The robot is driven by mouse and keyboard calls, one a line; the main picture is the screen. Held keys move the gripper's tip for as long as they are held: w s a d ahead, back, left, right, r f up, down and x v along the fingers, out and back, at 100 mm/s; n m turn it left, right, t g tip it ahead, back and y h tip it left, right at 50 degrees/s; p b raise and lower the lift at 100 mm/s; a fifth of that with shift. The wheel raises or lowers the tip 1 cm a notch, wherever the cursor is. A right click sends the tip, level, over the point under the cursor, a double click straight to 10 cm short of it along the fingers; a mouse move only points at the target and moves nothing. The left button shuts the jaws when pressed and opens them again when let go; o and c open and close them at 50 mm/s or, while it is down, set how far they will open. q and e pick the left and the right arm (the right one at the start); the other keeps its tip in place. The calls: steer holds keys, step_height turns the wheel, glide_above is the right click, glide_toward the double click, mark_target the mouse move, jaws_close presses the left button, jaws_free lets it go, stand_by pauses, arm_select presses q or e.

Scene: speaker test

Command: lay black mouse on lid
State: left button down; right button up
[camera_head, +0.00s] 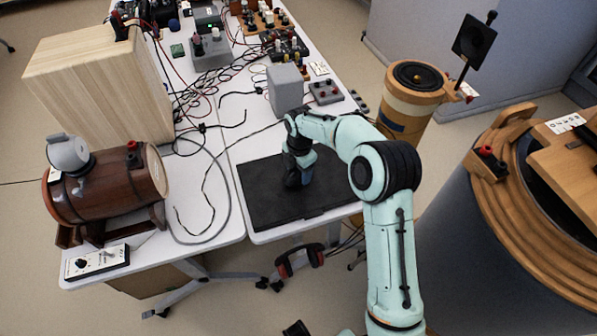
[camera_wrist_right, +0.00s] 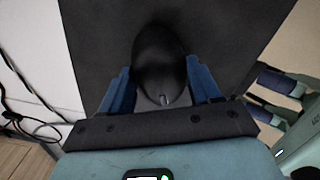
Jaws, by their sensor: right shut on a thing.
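My right gripper (camera_head: 298,178) is over the flat black slab (camera_head: 262,205) on the table, pointing down. In the wrist view, the blue fingers of this gripper (camera_wrist_right: 160,90) are shut on the sides of the rounded black mouse (camera_wrist_right: 158,58). The slab's dark surface (camera_wrist_right: 225,30) lies behind the mouse. The slab looks like a closed laptop lid, but I cannot be sure. In the head view the mouse is hard to tell from the dark gripper and slab. I cannot tell whether it touches the slab. My left gripper is not in view.
A grey box (camera_head: 286,90) stands just behind the slab. Loose cables (camera_head: 207,190) lie to its left. A wooden barrel (camera_head: 108,192) and a large light wooden box (camera_head: 95,85) stand further left. A wooden drum (camera_head: 410,100) stands to the right.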

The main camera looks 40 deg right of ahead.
mark_target(299, 171)
steer(key=shift+f, duration=0.4)
steer(key=o, duration=1.2)
steer(key=shift+f, duration=0.15)
steer(key=r, duration=0.4)
steer(key=r+p, duration=0.1)
steer(key=r, duration=0.7)
steer(key=shift+s+r, duration=0.2)
steer(key=shift+s, duration=0.05)
